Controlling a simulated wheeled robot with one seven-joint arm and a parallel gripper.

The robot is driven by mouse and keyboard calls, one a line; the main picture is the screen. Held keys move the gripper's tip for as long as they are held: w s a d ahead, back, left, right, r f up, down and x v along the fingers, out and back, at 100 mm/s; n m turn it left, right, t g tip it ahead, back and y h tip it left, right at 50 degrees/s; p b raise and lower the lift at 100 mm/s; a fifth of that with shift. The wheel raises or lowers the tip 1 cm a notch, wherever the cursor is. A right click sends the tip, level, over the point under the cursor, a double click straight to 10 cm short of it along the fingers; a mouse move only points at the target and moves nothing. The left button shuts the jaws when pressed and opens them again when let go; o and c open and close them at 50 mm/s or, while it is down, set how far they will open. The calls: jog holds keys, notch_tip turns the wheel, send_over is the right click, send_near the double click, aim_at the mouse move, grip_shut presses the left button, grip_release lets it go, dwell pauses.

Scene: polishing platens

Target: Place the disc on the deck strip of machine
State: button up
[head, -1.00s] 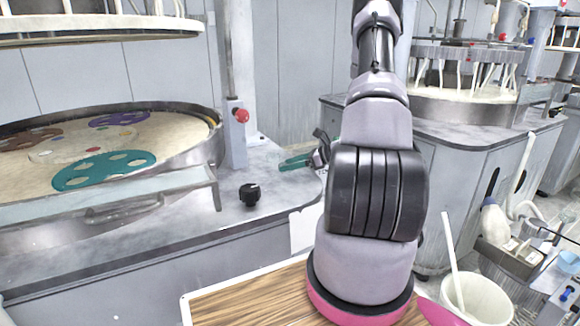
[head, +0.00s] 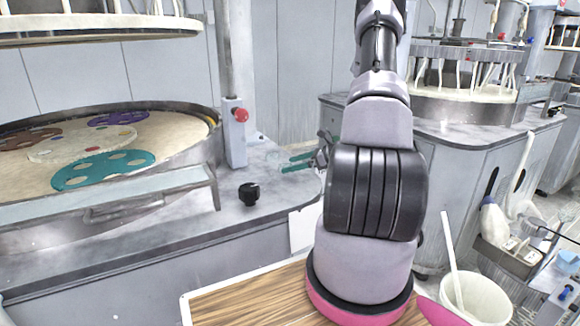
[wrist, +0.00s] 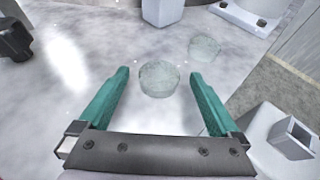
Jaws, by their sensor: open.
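A clear, glassy disc (wrist: 159,80) lies on the grey deck (wrist: 60,110) between the tips of my gripper (wrist: 159,74) in the wrist view, with a gap on either side. My gripper is open, with its two teal fingers low over the deck. A second clear round piece (wrist: 205,47) lies on the deck farther off to the upper right. In the head view my gripper (head: 297,161) is over the strip of deck (head: 225,205) right of the round platen (head: 175,130). The disc shows faintly there (head: 273,157), left of the fingertips.
A black knob (head: 249,193) stands on the deck nearer the front, and a grey post with a red button (head: 240,115) rises behind. Teal, purple and brown carriers lie on the platen. A white bucket (head: 477,300) is at the lower right.

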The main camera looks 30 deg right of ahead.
jog(key=v, duration=1)
jog(key=s+a+r+n+g+h, duration=0.1)
jog(key=s+a+r+n+g, duration=0.2)
jog(key=a+r+n, duration=0.4)
jog(key=s+a+r+n+g+h, duration=0.1)
jog(key=s+a+r+n+g, duration=0.3)
jog(key=a+r, duration=0.55)
jog(key=s+a+r+n+t+h, duration=0.5)
jog(key=s+a+r+n+h, duration=0.1)
jog(key=s+r+n, duration=0.5)
notch_tip(320, 180, up, 2)
jog(key=shift+s+a+r+n, duration=0.1)
jog(key=shift+s+a+n, duration=0.2)
jog(key=shift+s+a, duration=0.35)
